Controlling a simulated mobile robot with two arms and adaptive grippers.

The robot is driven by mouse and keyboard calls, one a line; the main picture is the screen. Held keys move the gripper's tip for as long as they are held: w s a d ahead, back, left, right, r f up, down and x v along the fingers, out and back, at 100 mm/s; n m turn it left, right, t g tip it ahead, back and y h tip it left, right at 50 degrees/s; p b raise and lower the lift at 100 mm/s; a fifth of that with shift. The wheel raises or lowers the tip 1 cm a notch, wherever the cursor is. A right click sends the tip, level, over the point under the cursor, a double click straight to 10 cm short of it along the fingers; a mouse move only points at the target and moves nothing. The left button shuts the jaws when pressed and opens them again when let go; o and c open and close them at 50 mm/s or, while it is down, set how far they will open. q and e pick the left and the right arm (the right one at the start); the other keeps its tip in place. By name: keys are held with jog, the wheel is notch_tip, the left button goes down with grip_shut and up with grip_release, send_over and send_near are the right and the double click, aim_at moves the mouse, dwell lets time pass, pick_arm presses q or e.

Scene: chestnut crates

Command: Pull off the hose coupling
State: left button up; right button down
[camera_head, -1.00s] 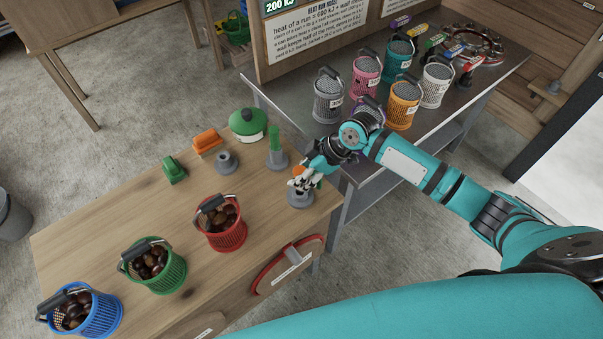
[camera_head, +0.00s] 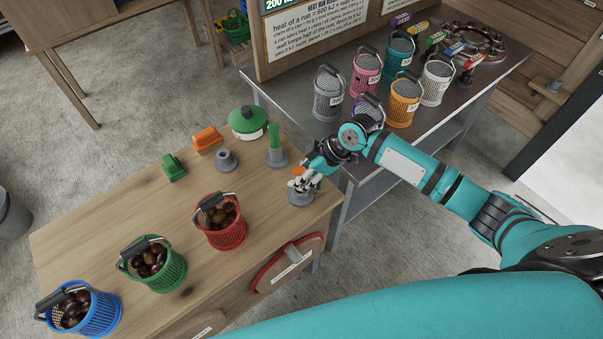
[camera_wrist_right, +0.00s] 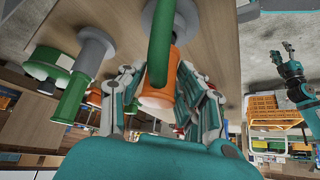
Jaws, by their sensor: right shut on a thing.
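An orange coupling (camera_wrist_right: 158,88) sits between the fingers of my right gripper (camera_wrist_right: 165,100) in the right wrist view. A green hose (camera_wrist_right: 160,45) curves across it. A grey base (camera_wrist_right: 186,22) shows at the coupling's far end; I cannot tell how far the two overlap. In the head view my right gripper (camera_head: 303,178) is shut at the grey base (camera_head: 300,198) near the wooden table's right edge and hides most of the coupling. My left gripper (camera_wrist_right: 278,50) hangs apart in the right wrist view, its fingers spread and empty.
A green tube on a grey base (camera_head: 276,156), a grey socket (camera_head: 227,160) and a green lidded pot (camera_head: 248,122) stand nearby on the table (camera_head: 130,205). Red (camera_head: 226,237), green (camera_head: 165,275) and blue (camera_head: 97,315) chestnut baskets line its front. A metal bench (camera_head: 455,98) holds several baskets.

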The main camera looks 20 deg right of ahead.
jog(key=shift+f+b, duration=0.85)
jog(key=shift+f, duration=0.5)
jog(key=c, duration=0.8)
grip_release()
jog(key=shift+c, duration=0.2)
